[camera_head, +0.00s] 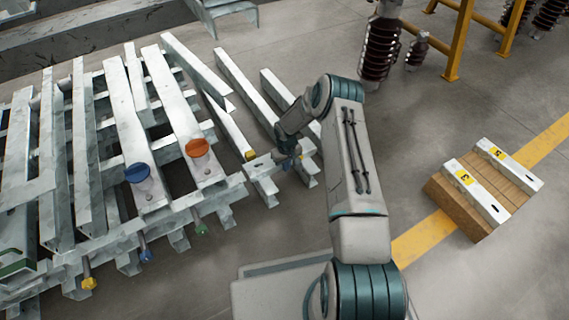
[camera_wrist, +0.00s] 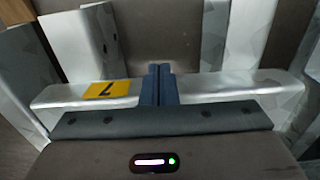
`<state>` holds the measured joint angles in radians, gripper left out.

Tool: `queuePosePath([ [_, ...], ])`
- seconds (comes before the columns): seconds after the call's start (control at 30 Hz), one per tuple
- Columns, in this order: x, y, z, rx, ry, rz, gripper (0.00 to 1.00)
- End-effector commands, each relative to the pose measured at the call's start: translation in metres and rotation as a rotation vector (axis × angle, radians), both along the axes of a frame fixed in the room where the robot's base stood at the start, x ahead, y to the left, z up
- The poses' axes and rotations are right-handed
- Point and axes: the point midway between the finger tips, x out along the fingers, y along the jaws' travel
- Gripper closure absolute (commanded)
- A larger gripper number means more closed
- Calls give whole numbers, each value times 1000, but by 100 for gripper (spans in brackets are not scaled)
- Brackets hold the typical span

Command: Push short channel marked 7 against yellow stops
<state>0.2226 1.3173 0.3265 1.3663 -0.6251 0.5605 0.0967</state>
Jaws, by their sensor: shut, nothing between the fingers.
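The short channel (camera_wrist: 62,96) is a pale metal piece lying across the wrist view, with a yellow label marked 7 (camera_wrist: 107,90) left of centre. My gripper (camera_wrist: 160,72) is shut and empty. Its dark blue fingers overlap the channel's middle in that view; whether they touch it, I cannot tell. In the head view my gripper (camera_head: 290,160) is low at the right end of the metal rack, and a small yellow patch (camera_head: 250,155) shows just left of it. I cannot clearly make out the yellow stops.
Long galvanised channels (camera_head: 178,115) lie across the rack at left. An orange disc (camera_head: 198,147) and a blue disc (camera_head: 138,172) sit on them. Coloured knobs, one yellow (camera_head: 88,283), stick out at the front. A wooden block with white bars (camera_head: 470,205) stands right; floor between is clear.

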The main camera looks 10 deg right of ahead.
Motion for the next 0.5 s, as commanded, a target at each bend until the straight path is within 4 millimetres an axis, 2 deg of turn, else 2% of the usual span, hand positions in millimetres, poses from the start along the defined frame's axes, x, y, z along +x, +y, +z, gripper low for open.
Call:
queuePosePath([
  [0.5,19,7,1,1,-3,1,100],
])
